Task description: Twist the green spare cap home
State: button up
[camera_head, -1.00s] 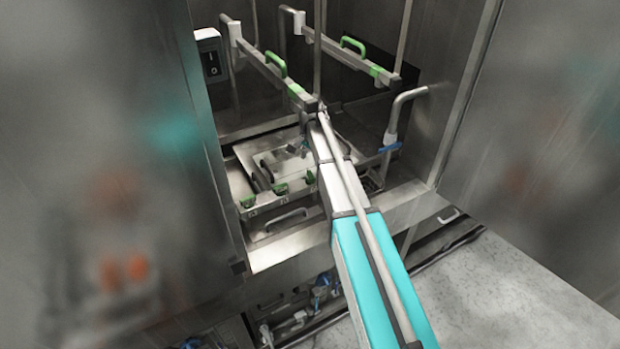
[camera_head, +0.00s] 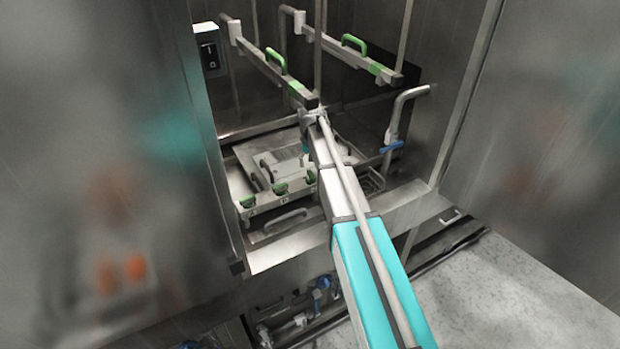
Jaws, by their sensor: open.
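A small teal part of my wrist shows behind the arm, over the back right of the tray. The arm hides my gripper fingers and part of the tray's right side.
Two steel rails with green handles (camera_head: 276,62) (camera_head: 354,43) run above the tray. A bent pipe (camera_head: 397,112) with a blue lever (camera_head: 391,146) stands to the right. A switch box (camera_head: 210,52) is on the left. Steel walls flank the opening; pale floor is free at bottom right.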

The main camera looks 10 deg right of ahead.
aim_at(311, 174)
jog(key=shift+f+n, duration=0.25)
jog(key=shift+n, duration=0.45)
jog(key=shift+f+b, duration=0.45)
jog(key=shift+b, duration=0.2)
notch_tip(311, 174, down, 5)
jog(key=b, duration=0.5)
jog(key=c, duration=0.9)
jog(key=shift+o, duration=0.2)
